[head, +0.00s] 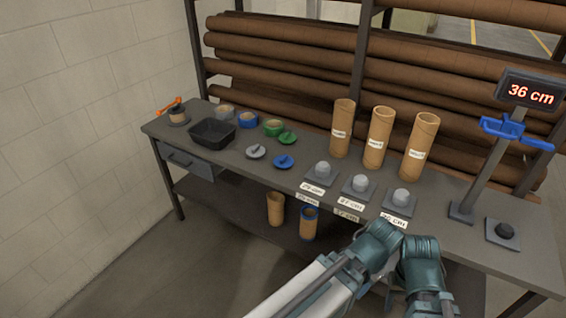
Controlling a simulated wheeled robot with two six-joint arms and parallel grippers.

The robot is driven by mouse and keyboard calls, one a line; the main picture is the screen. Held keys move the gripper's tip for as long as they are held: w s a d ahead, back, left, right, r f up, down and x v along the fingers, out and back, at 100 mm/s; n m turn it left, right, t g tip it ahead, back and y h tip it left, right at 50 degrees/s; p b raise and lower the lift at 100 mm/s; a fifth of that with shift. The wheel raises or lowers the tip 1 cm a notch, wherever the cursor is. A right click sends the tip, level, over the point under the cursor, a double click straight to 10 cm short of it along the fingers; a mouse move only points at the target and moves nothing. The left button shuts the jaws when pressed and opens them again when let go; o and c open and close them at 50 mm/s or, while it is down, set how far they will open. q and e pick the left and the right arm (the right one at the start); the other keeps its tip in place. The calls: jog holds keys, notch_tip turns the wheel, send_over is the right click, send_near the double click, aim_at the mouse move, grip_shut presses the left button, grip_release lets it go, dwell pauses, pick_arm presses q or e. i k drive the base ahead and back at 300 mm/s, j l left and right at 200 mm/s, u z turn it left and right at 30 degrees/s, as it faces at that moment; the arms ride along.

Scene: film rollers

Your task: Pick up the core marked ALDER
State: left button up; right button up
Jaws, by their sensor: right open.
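Three brown cardboard cores stand upright on the table: a left one (343,120), a middle one (380,130) and a right one (422,138). Each has a small white label, too small to read here, so I cannot tell which is marked ALDER. My left gripper is not in view.
Grey pegs on square bases, with length cards, stand before the cores. A post (481,170) with a blue clamp and a "36 cm" display is at right. A black tray (211,133), tape rolls and coloured caps are at left. Two short cores (275,209) stand on the lower shelf.

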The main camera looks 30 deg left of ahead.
aim_at(341, 130)
jog(key=i+j+z, duration=0.25)
jog(key=j, duration=0.15)
jog(key=i+j+z, duration=0.1)
jog(key=j+z, duration=0.2)
jog(key=j, duration=0.15)
jog(key=i+j+z, duration=0.1)
jog(key=j+z, duration=0.15)
jog(key=j, duration=0.2)
jog(key=j+z, duration=0.25)
jog(key=j, duration=0.25)
